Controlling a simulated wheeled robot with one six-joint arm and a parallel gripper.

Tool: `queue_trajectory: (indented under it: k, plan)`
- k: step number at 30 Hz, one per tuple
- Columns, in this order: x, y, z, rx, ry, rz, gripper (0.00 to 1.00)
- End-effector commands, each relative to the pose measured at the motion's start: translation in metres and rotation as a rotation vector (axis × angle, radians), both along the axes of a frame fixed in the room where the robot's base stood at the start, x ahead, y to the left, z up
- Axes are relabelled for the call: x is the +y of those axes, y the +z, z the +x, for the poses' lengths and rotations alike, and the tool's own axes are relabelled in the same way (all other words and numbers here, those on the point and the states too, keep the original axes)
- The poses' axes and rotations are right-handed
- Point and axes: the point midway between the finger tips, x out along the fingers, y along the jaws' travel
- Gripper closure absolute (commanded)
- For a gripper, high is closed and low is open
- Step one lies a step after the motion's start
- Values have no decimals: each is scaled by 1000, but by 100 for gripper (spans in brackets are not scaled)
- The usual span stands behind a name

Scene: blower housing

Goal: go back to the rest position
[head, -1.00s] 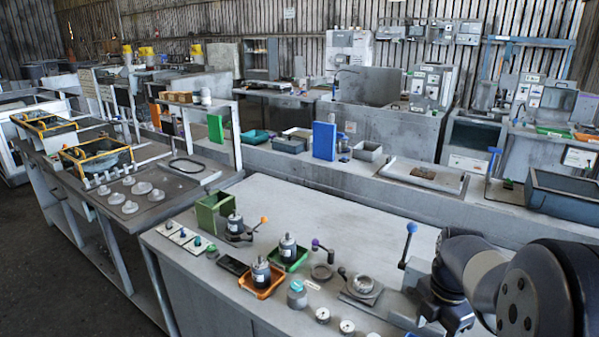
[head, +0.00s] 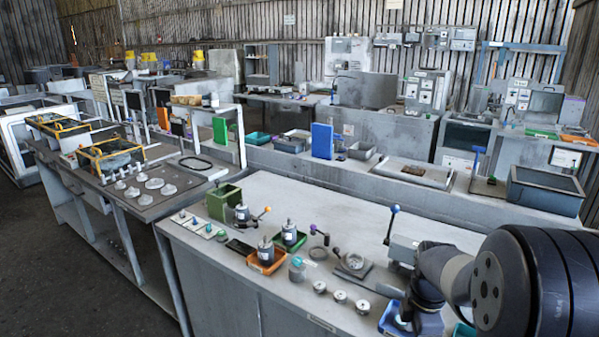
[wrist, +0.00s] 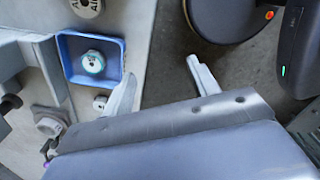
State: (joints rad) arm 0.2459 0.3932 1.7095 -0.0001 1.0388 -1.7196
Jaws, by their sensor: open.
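My gripper (wrist: 163,76) is open in the wrist view, with its two pale fingers wide apart and nothing between them. Dark floor and the edge of the bench show behind the fingers. In the head view my arm comes in from the lower right, and I cannot make out the fingertips there. The blue tray also shows in the head view (head: 388,325), partly hidden by my arm.
The grey bench (head: 330,215) holds an orange tray (head: 254,268) and a green tray (head: 302,238) with motor-like parts, a green box (head: 222,203) and several round parts. A lever with a blue knob (head: 393,210) stands near my arm. The bench's middle is clear.

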Motion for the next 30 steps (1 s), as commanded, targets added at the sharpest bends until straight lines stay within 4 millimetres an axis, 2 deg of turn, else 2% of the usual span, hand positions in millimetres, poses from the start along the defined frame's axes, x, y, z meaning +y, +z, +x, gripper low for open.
queue_trajectory:
  k: [30]
  plan:
    - [43, -36, 28, 1, -715, 0, 43]
